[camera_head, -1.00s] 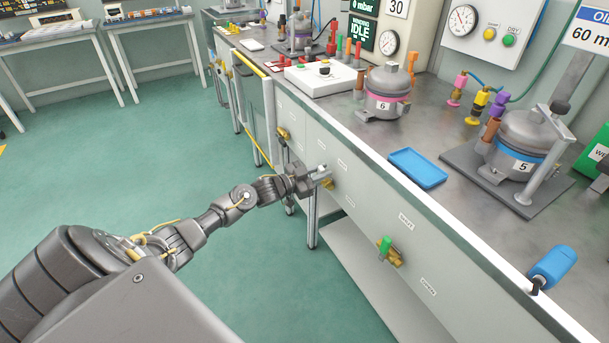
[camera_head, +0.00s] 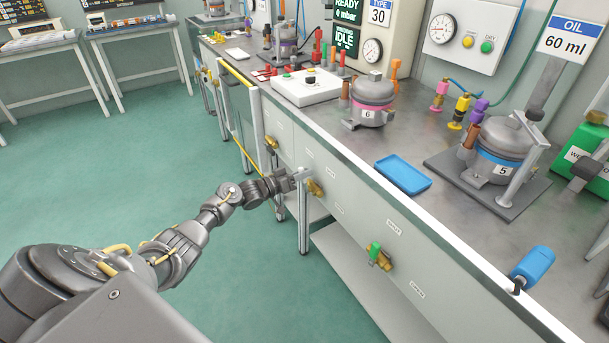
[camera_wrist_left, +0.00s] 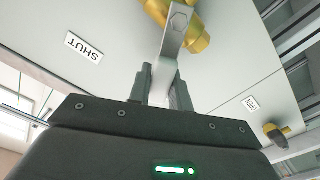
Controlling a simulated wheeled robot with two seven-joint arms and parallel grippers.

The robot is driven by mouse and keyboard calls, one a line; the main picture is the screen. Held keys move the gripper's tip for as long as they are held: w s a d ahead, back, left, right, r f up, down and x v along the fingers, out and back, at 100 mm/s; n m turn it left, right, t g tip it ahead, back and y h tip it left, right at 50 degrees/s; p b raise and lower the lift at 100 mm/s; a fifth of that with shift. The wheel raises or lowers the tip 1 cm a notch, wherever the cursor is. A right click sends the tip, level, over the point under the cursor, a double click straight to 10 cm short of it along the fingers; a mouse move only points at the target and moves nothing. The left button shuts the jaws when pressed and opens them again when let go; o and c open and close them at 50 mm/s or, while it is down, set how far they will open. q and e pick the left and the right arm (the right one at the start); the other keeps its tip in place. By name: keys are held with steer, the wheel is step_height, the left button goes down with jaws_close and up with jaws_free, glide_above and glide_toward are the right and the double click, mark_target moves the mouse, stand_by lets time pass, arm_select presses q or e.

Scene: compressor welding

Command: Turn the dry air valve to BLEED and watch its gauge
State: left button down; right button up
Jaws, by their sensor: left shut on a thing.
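My left gripper (camera_head: 297,178) is at the front panel of the bench, shut on the grey lever (camera_wrist_left: 170,50) of a brass valve (camera_head: 315,187). In the left wrist view the lever runs from between the fingers (camera_wrist_left: 161,88) up to the brass body (camera_wrist_left: 193,33). A SHUT label (camera_wrist_left: 84,47) is left of the lever there, and an OPEN label (camera_wrist_left: 250,104) is on the right. Another brass valve with a green handle (camera_head: 374,248) is lower right on the panel. A round gauge (camera_head: 441,28) is on a white wall box beside a DRY lamp. I cannot tell which gauge belongs to the held valve.
The bench top carries a blue tray (camera_head: 403,190), compressor 6 (camera_head: 371,117) and compressor 5 (camera_head: 502,152). Another brass valve (camera_head: 271,144) sits left of the held one. The green floor (camera_head: 110,190) left of the bench is clear.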

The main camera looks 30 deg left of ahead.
arm_select(q)
steer(key=shift+f, duration=0.15)
stand_by(0.4)
steer(key=c, duration=1.3)
jaws_free()
steer(key=shift+a, duration=0.1)
steer(key=shift+s+a, duration=0.15)
steer(key=shift+s, duration=0.15)
steer(key=p+v, duration=0.1)
steer(key=v, duration=0.9)
arm_select(e)
steer(key=shift+s+d+f, duration=0.35)
steer(key=shift+s+f, duration=0.25)
steer(key=shift+s+d+f, duration=0.3)
steer(key=shift+s+f, duration=0.25)
